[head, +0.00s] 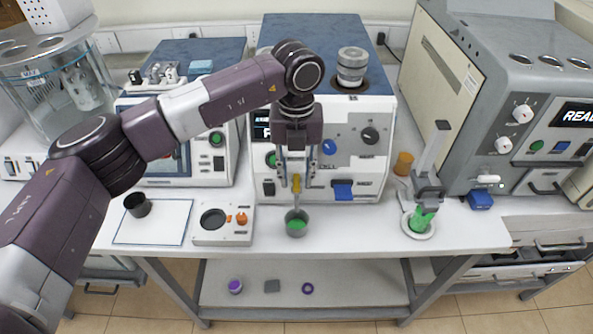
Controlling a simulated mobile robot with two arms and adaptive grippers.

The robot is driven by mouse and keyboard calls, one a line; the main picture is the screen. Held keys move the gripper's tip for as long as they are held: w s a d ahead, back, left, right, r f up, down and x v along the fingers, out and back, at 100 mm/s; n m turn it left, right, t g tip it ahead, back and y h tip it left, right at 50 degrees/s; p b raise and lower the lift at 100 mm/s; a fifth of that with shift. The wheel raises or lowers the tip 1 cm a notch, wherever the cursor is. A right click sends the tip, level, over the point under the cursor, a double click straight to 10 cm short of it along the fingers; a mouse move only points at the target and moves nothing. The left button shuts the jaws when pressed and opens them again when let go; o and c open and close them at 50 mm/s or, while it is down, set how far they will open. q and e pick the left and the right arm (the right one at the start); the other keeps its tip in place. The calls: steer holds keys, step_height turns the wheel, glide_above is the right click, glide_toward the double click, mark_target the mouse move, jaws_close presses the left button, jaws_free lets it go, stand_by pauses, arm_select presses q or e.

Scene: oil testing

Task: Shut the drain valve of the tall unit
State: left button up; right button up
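A white-fronted unit with a blue top (381,95) stands in the middle of the bench. A slim yellow part (296,184), which looks like its drain valve, is low on its front. My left gripper (296,181) points down in front of the unit, with its fingers apart on either side of the yellow part. I cannot tell whether they touch it. A grey cup (297,230) with green liquid is directly below. The gripper and arm hide part of the unit's front. My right gripper is not in view.
A white block with a round recess and orange knob (242,218), and a dark cup (137,205) on a white mat, are to the left. A grey stand with green liquid (424,217) and an amber cup (403,163) are to the right. A large grey machine (480,90) fills the right.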

arm_select(q)
steer(key=shift+s, duration=0.1)
steer(key=c, duration=0.7)
jaws_close()
steer(key=shift+f+m+b, duration=0.1)
steer(key=shift+m+b, duration=0.2)
steer(key=shift+b, duration=0.3)
steer(key=m+b, duration=0.3)
steer(key=b, duration=0.1)
steer(key=shift+f+m, duration=0.1)
steer(key=shift+m, duration=0.2)
steer(key=m+b, duration=0.3)
steer(key=shift+m, duration=0.3)
steer(key=m+b, duration=0.1)
steer(key=m, duration=0.1)
steer(key=m+b, duration=0.1)
steer(key=m, duration=0.1)
steer(key=shift+r+m, duration=0.2)
steer(key=shift+m, duration=0.1)
steer(key=m+b, duration=0.1)
steer(key=m, duration=0.4)
steer(key=shift+r, duration=0.15)
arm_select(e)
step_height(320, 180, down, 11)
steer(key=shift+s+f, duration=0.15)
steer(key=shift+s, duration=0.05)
arm_select(q)
steer(key=shift+m, duration=0.4)
